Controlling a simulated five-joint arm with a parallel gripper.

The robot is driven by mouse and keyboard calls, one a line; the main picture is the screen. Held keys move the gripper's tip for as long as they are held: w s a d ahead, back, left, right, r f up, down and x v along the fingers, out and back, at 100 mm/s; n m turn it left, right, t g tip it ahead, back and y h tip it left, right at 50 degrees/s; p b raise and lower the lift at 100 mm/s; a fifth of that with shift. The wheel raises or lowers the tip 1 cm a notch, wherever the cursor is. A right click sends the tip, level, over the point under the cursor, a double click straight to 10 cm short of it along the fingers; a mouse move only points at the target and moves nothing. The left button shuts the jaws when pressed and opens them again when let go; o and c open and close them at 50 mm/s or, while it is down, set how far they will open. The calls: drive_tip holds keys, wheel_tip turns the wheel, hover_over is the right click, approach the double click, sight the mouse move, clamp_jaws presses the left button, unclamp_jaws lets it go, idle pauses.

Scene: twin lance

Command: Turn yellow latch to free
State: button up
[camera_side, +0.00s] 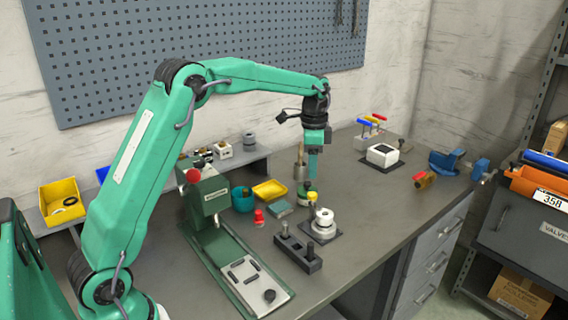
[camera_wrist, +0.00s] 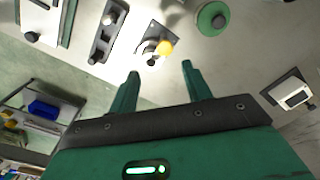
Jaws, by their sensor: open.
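The yellow latch (camera_side: 312,196) is a small yellow part on a white round fixture (camera_side: 321,224), which stands on a dark square plate on the bench. In the wrist view the yellow latch (camera_wrist: 166,48) lies just beyond the gap between my fingertips, beside the pale fixture (camera_wrist: 150,47). My gripper (camera_side: 312,174) points down above and behind the fixture, apart from it. In the wrist view my gripper (camera_wrist: 160,70) has its two green fingers spread with nothing between them. The latch's exact turn angle is too small to tell.
A dark block with pegs (camera_side: 298,252) stands close in front of the fixture. A green round part (camera_wrist: 212,18) is near the latch. A green press (camera_side: 208,195) and a yellow tray (camera_side: 269,190) are to the left. A white box (camera_side: 382,155) stands at right; bench between is clear.

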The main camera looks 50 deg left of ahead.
sight(313, 193)
drive_tip(key=shift+w+a+f, duration=0.25)
drive_tip(key=shift+w+f, duration=0.25)
drive_tip(key=shift+f, duration=0.25)
drive_tip(key=shift+f, duration=3.85)
drive_tip(key=c, duration=1)
